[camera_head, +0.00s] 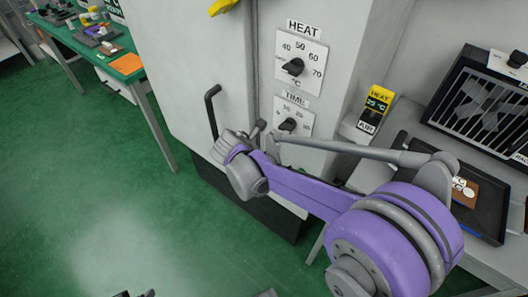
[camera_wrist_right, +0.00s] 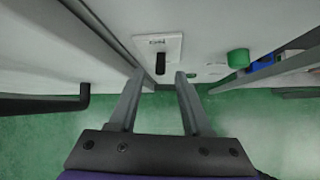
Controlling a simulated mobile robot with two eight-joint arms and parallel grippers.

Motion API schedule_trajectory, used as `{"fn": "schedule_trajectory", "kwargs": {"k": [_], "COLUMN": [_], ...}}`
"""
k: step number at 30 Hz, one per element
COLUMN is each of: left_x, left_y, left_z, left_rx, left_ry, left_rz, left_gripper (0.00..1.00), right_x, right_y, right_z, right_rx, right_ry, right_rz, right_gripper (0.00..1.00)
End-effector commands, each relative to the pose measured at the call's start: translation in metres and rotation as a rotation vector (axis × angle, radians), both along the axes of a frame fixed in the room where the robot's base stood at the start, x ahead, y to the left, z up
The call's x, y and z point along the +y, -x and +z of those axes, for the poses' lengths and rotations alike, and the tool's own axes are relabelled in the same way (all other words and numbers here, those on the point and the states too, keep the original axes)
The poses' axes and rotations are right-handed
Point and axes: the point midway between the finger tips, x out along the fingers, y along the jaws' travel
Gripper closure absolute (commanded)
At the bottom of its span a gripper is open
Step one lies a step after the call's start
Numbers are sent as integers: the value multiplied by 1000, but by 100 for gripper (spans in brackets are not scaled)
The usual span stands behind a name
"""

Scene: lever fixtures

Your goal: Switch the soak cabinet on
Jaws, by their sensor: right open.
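The soak cabinet (camera_head: 200,75) is a pale grey cabinet with a black door handle (camera_head: 212,112). Its panel bears a HEAT dial (camera_head: 293,67) and a TIME dial (camera_head: 288,125). My right gripper (camera_head: 266,134) is at the panel below the TIME dial, and the arm hides the panel there. In the right wrist view a white plate (camera_wrist_right: 175,45) with a small unreadable label carries a black lever (camera_wrist_right: 160,63) pointing toward the gripper. The open fingers of the right gripper (camera_wrist_right: 160,76) are either side of the lever's line; contact cannot be told.
A green knob (camera_wrist_right: 238,58) lies right of the plate. A grey bench (camera_head: 405,110) with a HEAT/AIR box (camera_head: 372,108), a grilled unit (camera_head: 480,105) and a black tray (camera_head: 485,222) stands at right. A green-topped table (camera_head: 75,42) is far left. The floor at left is clear.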

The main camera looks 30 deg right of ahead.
Motion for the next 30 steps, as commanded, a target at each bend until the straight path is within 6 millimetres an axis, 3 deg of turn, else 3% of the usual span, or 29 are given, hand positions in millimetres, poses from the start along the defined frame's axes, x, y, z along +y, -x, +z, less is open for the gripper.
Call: {"fn": "schedule_trajectory", "kwargs": {"k": [6, 12, 30], "left_x": [0, 0, 0], "left_y": [-1, -1, -1], "left_z": [8, 11, 12], "left_rx": [-3, -4, -4], "left_ry": [0, 0, 0], "left_rz": [0, 0, 0], "left_gripper": [50, 50, 50], "right_x": [26, 41, 44], "right_y": [15, 23, 25], "right_z": [37, 57, 61], "right_rx": [0, 0, 0], "right_ry": [-2, -1, -1], "right_rz": [3, 2, 0], "right_gripper": [52, 52, 52]}}
